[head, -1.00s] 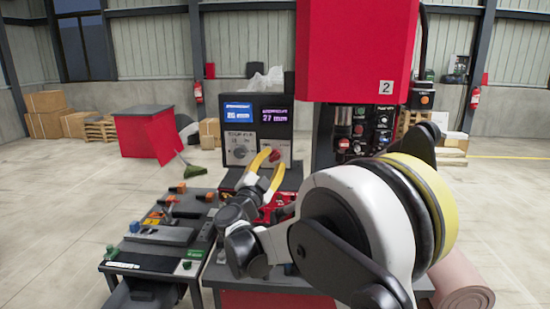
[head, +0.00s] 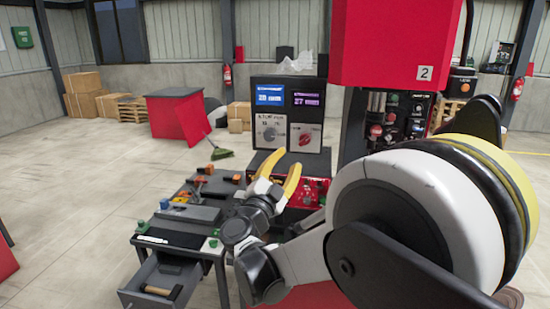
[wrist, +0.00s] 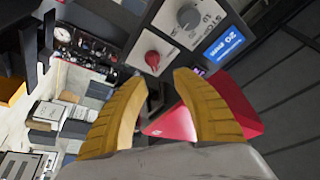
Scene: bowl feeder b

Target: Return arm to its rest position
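My gripper (head: 288,160) has two curved yellow fingers, spread apart with nothing between them. In the wrist view my gripper (wrist: 160,78) also shows a clear gap between its fingertips. In the head view my arm is bent, reaching in from the lower right, with the fingers in front of and below the control box (head: 289,82). The box carries a grey dial (head: 270,131) and a red knob (head: 305,138). In the wrist view the red knob (wrist: 152,58) and grey dial (wrist: 188,16) lie beyond the fingertips, apart from them.
A small bench (head: 185,237) with tools and an open drawer (head: 158,284) stands left of my arm. The red press head (head: 385,42) hangs at right, above hoses and valves (head: 389,125). A red cabinet (head: 175,115) stands further back. The floor at left is mostly clear.

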